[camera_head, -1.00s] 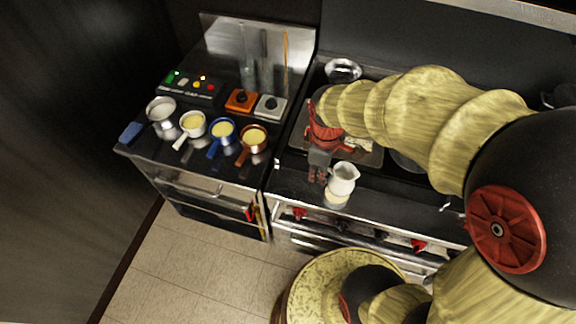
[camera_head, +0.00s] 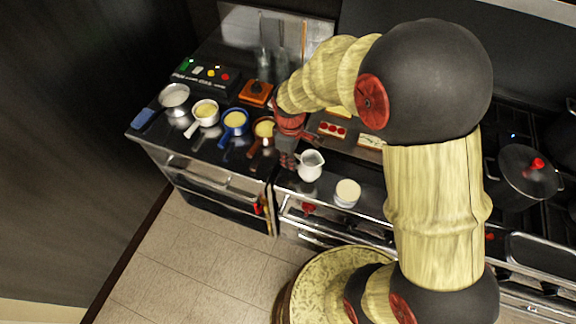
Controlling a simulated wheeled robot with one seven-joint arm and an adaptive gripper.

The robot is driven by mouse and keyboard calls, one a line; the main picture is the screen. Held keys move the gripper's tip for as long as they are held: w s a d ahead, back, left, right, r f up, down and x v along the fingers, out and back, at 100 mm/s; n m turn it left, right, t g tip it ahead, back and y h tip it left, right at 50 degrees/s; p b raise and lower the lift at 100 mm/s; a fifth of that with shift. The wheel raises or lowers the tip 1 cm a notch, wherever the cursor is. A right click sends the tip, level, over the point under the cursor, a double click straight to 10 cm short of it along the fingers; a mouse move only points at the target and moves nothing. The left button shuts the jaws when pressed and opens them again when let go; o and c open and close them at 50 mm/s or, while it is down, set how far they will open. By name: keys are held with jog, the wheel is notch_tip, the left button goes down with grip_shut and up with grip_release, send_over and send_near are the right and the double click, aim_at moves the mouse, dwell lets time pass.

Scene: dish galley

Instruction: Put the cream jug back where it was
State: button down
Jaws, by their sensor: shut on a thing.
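The white cream jug (camera_head: 311,168) is upright near the front of the dark counter, left of my forearm. My gripper (camera_head: 289,161) is at the jug's left side and shut on it, apparently by the handle; the fingers hide the exact contact. How high the jug is above the counter is hard to tell. A short white round pot with a cream-coloured top (camera_head: 347,190) stands to the right of the jug, apart from it.
To the left are a copper pan (camera_head: 264,130), a blue pan (camera_head: 235,121), a white pan (camera_head: 206,111) and a steel pan (camera_head: 174,96). An orange block with a black knob (camera_head: 257,92) stands behind them. A lidded pot (camera_head: 525,172) is far right.

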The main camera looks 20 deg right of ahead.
jog(key=shift+w+a+f, duration=0.25)
jog(key=shift+f, duration=0.15)
jog(key=shift+w+f+b, duration=0.1)
jog(key=shift+f+b, duration=0.2)
jog(key=shift+f, duration=1.3)
jog(key=shift+f, duration=0.1)
jog(key=c, duration=1.9)
grip_release()
